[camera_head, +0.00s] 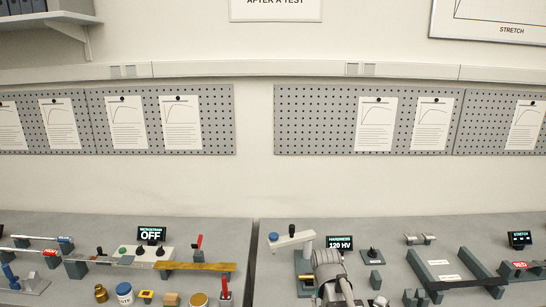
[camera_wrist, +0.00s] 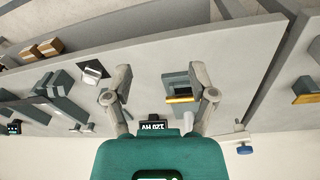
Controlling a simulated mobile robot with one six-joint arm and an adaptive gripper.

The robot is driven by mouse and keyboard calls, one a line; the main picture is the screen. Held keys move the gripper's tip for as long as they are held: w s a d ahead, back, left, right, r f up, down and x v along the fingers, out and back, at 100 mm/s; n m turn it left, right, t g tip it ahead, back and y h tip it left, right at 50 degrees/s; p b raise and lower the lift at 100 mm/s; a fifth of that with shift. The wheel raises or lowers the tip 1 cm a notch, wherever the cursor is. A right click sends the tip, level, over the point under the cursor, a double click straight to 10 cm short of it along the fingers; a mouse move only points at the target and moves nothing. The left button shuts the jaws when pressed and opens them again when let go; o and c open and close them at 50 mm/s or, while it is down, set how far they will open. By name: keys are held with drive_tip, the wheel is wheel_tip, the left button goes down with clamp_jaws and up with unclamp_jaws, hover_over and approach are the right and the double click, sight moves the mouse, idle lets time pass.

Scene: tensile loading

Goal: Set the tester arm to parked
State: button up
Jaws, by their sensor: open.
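The hardness tester stands on the right bench, its screen (camera_head: 340,243) reading 120 HV. Its white tester arm (camera_head: 292,240) has a blue knob (camera_head: 273,236) at its left end and appears swung out to the left. In the wrist view the blue knob (camera_wrist: 245,149) is at lower right, and the inverted screen (camera_wrist: 152,125) is just beyond my gripper. A dark block with a gold-coloured piece (camera_wrist: 180,98) lies near the right finger. My gripper (camera_wrist: 160,76) is open and empty, apart from the tester arm. In the head view my wrist hides part of the tester's surroundings.
A black knob on a dark base (camera_head: 373,254) stands right of the screen. Further right is a dark frame (camera_head: 455,272). The left bench (camera_head: 215,232) holds a screen reading OFF (camera_head: 151,235), levers and small jars. A gap separates the benches.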

drive_tip(key=s+d+f+n+y+b, duration=0.1)
drive_tip(key=s+f+n+b, duration=0.1)
drive_tip(key=s, duration=0.7)
drive_tip(key=shift+s+f+g, duration=0.3)
drive_tip(key=shift+f+g, duration=0.1)
drive_tip(key=shift+f, duration=0.25)
idle(1.4)
